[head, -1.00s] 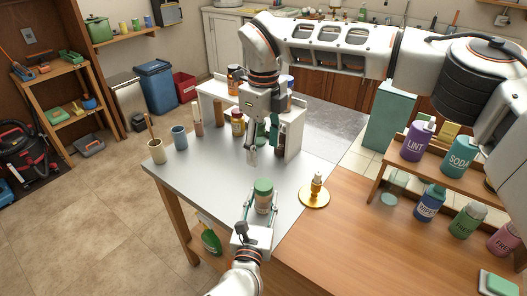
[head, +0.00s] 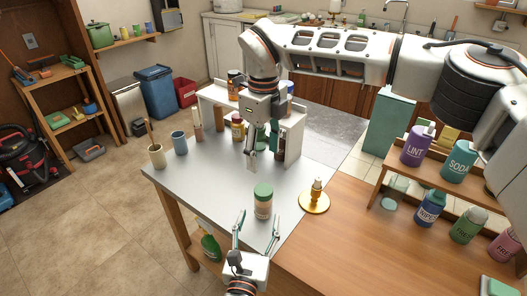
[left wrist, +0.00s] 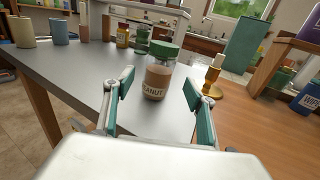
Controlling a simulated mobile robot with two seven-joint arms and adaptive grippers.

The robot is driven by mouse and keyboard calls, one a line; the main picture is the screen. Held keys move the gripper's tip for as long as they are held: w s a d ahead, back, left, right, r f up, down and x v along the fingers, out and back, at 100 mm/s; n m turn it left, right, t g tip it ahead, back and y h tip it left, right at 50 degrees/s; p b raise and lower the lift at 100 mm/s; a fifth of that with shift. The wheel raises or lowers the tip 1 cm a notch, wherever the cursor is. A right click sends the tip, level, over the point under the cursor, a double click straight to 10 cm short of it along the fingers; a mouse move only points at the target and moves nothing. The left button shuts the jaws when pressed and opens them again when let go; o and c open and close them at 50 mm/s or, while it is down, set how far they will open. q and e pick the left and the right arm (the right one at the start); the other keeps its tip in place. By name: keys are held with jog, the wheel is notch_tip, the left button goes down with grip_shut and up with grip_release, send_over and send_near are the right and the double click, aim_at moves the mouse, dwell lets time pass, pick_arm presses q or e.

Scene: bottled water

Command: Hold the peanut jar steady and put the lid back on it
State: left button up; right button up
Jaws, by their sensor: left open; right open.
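The peanut jar (head: 263,206) stands upright on the grey tabletop near its front edge, with a green lid (head: 263,190) seated on top. In the left wrist view the jar (left wrist: 157,82) shows its PEANUT label and the green lid (left wrist: 164,50). My left gripper (head: 257,224) is open, its fingers apart and pulled back on the near side of the jar, not touching it. My right gripper (head: 264,163) is open, pointing down above the table behind the jar, clear of the lid. It holds nothing that I can see.
A brass candlestick (head: 314,200) stands right of the jar. A white shelf (head: 294,135) with several jars stands behind my right gripper. Two cups (head: 157,157) stand at the table's left. A wooden rack (head: 400,203) with labelled bottles is at the right.

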pick_arm(q)
jog(key=s, duration=0.3)
jog(key=s+a, duration=0.1)
jog(key=s, duration=0.2)
dwell(0.4)
